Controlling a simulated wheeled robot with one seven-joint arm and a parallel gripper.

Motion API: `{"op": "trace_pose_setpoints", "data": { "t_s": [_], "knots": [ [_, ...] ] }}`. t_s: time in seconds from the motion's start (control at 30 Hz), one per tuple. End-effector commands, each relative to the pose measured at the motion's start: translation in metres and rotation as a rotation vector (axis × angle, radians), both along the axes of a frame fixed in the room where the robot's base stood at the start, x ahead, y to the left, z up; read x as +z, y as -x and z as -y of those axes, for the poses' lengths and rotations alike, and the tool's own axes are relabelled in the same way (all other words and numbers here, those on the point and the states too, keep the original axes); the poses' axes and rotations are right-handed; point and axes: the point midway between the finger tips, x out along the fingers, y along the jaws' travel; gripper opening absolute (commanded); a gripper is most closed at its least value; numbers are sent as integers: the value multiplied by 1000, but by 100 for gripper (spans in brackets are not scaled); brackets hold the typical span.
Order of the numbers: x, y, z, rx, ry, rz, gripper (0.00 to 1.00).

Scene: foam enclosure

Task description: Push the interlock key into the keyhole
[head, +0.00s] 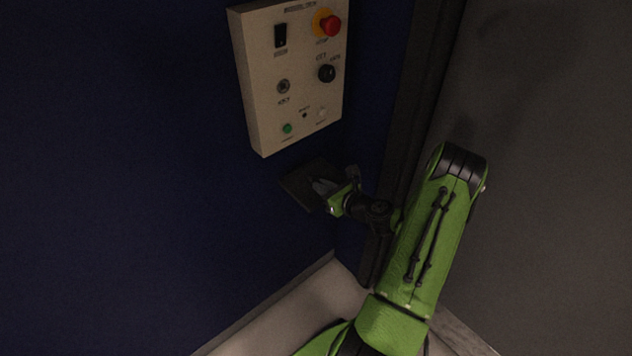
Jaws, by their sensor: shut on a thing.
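The keyhole (283,86) is a round metal lock at the left middle of the beige control panel (262,105), with a small label under it. My gripper (321,187) is below the panel, over a dark shelf on the blue wall, well apart from the keyhole. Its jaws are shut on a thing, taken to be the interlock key. The key itself is too small and dark to make out between the fingers.
The dark shelf (293,183) juts out just under the panel. The panel also carries a red stop button (331,26), a black switch (281,36), a black knob (327,73) and a green button (288,128). A grey wall (550,150) stands close on the right.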

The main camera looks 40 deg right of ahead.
Motion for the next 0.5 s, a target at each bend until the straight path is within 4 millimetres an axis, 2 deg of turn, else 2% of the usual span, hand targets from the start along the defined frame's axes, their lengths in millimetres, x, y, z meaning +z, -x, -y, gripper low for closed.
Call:
{"op": "trace_pose_setpoints", "data": {
  "t_s": [0.5],
  "knots": [
    [13, 0, 0, 0, 0, 0, 0]
  ]
}}
